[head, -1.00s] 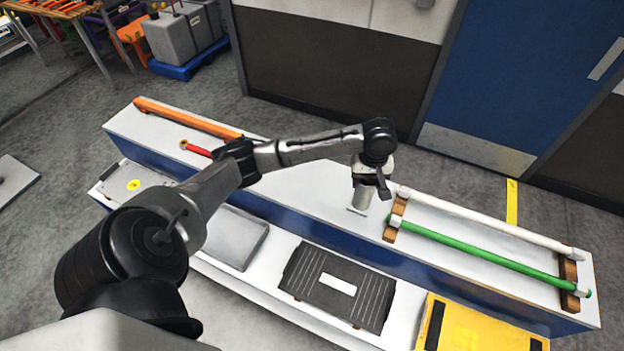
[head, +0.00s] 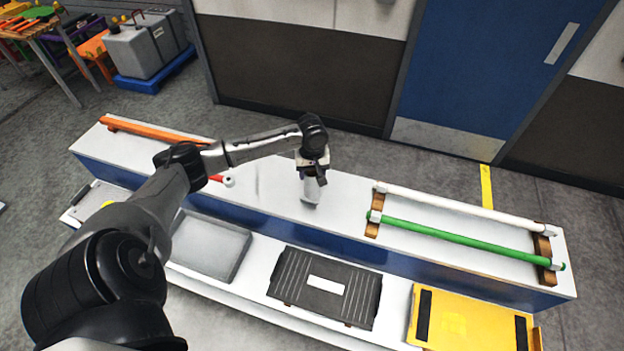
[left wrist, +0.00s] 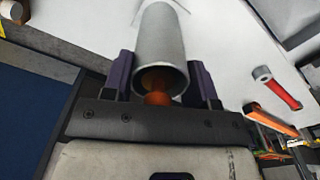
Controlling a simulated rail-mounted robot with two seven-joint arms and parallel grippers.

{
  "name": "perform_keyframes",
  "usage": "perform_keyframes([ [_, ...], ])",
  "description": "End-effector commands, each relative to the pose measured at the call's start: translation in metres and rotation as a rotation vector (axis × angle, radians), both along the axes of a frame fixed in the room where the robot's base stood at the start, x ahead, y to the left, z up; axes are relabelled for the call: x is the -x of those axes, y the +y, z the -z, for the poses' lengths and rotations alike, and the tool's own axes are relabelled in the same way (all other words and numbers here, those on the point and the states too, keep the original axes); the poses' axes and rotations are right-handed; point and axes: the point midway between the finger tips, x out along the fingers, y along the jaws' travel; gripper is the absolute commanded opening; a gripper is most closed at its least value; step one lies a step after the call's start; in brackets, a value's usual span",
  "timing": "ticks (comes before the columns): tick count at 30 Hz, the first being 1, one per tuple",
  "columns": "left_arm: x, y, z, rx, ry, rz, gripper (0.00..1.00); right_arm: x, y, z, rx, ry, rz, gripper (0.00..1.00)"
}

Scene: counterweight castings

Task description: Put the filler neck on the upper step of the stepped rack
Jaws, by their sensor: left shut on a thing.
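The filler neck appears to be the grey hollow tube (left wrist: 162,50) with an orange piece inside its near end. My left gripper (head: 312,180) is shut on it, with the purple fingers on either side of the tube in the left wrist view (left wrist: 165,85). In the head view the tube (head: 310,192) points down at the white upper step (head: 265,185) of the stepped rack; I cannot tell if it touches. The lower step (head: 398,305) runs along the near side, below a blue riser. My right gripper is not in view.
A white bar and a green bar (head: 460,239) lie on wooden supports right of the tube. A red bar (head: 216,178) and an orange bar (head: 150,130) lie to its left. A dark ribbed case (head: 300,290), grey tray (head: 210,250) and yellow case (head: 470,325) occupy the lower step.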

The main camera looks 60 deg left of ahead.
Motion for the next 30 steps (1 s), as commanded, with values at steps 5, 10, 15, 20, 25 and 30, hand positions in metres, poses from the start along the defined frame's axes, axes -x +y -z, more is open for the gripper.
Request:
perform_keyframes([
  [5,0.000,-0.001,0.017,0.001,0.002,0.000,0.00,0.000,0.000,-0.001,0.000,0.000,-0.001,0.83],
  [10,0.000,0.000,0.036,-0.001,0.000,0.000,0.00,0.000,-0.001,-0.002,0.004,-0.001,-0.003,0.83],
  [15,0.000,0.000,0.037,-0.002,-0.001,0.001,0.00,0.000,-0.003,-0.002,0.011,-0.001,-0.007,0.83],
  [20,0.000,-0.001,0.038,-0.001,0.000,0.001,0.00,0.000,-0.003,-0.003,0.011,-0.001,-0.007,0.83],
  [25,0.000,-0.001,0.041,0.000,0.001,0.001,0.60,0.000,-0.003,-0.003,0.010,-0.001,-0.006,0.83],
  [30,0.000,-0.001,0.041,0.000,0.001,0.001,0.77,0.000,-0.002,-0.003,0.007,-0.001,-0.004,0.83],
])
